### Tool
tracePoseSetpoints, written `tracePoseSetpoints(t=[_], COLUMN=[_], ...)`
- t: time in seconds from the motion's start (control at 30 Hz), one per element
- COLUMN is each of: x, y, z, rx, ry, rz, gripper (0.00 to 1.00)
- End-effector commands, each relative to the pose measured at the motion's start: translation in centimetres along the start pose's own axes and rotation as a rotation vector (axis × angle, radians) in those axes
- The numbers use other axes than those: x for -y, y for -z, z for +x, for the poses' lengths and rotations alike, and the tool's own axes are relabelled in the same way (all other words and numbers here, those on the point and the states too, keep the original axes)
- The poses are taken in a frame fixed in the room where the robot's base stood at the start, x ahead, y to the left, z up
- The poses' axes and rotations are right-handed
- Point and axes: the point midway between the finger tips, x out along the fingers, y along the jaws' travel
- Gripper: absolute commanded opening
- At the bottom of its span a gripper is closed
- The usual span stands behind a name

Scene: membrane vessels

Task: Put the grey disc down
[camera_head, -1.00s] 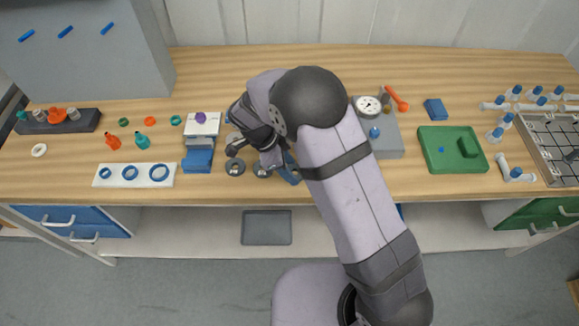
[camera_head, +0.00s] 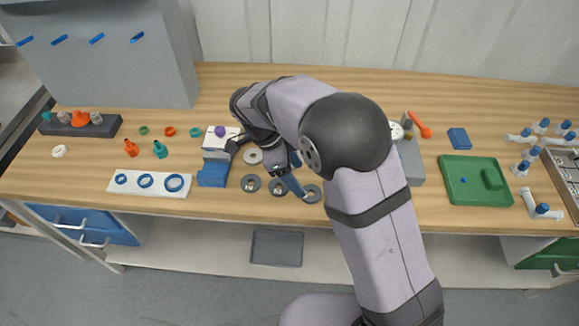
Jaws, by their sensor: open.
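A light grey disc (camera_head: 253,156) with a hole lies on the wooden worktop, just under and beside my gripper (camera_head: 256,148). My gripper is open, and I see no disc held in it. Several darker grey rings lie nearer the front edge: one at the left (camera_head: 250,183), one in the middle (camera_head: 279,188), partly hidden, and one at the right (camera_head: 312,194). My arm hides some of the worktop behind the gripper.
A blue block (camera_head: 212,175) and a white-topped stand with a purple knob (camera_head: 219,131) are close on the left. A blue bar (camera_head: 294,185) lies among the rings. A white strip with blue rings (camera_head: 150,192) is further left. A green tray (camera_head: 462,185) is at the right.

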Motion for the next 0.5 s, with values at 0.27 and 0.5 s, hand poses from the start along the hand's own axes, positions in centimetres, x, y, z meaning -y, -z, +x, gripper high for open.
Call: tracePoseSetpoints(t=[0.27, 0.5], x=[0.1, 0.0], y=[-0.1, 0.0], z=[-3.6, -4.7], rx=[0.001, 0.000], ry=[0.002, 0.000], rz=[0.000, 0.000], gripper=[0.63, 0.63])
